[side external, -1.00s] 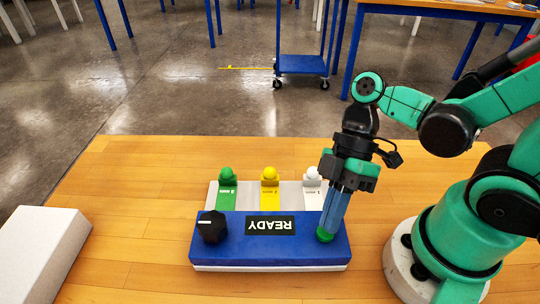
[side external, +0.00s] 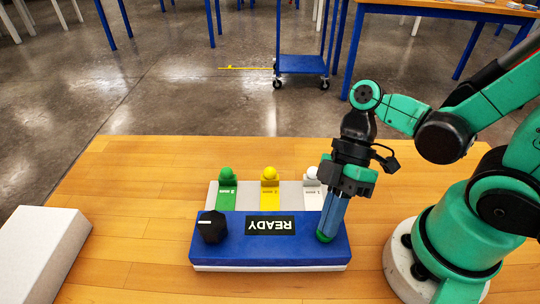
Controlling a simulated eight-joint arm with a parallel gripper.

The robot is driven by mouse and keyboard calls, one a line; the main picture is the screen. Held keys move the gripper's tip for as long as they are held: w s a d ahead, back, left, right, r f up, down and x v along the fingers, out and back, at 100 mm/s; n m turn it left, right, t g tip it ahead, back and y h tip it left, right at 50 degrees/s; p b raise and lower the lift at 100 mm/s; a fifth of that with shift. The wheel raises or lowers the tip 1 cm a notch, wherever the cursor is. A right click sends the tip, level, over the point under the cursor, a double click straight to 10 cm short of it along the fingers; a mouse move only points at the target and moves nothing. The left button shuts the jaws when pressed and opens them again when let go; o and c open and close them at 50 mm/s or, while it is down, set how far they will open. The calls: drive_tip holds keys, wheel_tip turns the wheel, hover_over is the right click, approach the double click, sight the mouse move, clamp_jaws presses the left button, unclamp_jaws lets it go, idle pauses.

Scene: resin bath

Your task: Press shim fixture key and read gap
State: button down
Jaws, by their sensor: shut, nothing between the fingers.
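The shim fixture is a blue box (side external: 270,254) on a white base, on the wooden table. Its display (side external: 270,226) reads READY, upside down in this view. A black knob (side external: 212,227) sits at its left end. My gripper (side external: 325,238) is shut, pointing down, with its fingertips at the green key (side external: 322,236) on the box's right end. The fingers hide most of the key, and it shows less green than before. Behind the box, green (side external: 227,188), yellow (side external: 270,189) and white (side external: 313,190) shim tabs with round knobs stand in a row on a grey plate.
A white block (side external: 38,255) lies at the table's left edge. The wooden table (side external: 130,200) is clear between it and the fixture. A blue cart (side external: 302,64) and blue-legged tables stand on the floor beyond.

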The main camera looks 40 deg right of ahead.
drive_tip(key=shift+f, duration=0.35)
idle(0.3)
drive_tip(key=shift+r, duration=0.9)
drive_tip(key=shift+r, duration=0.1)
drive_tip(key=shift+r, duration=2.4)
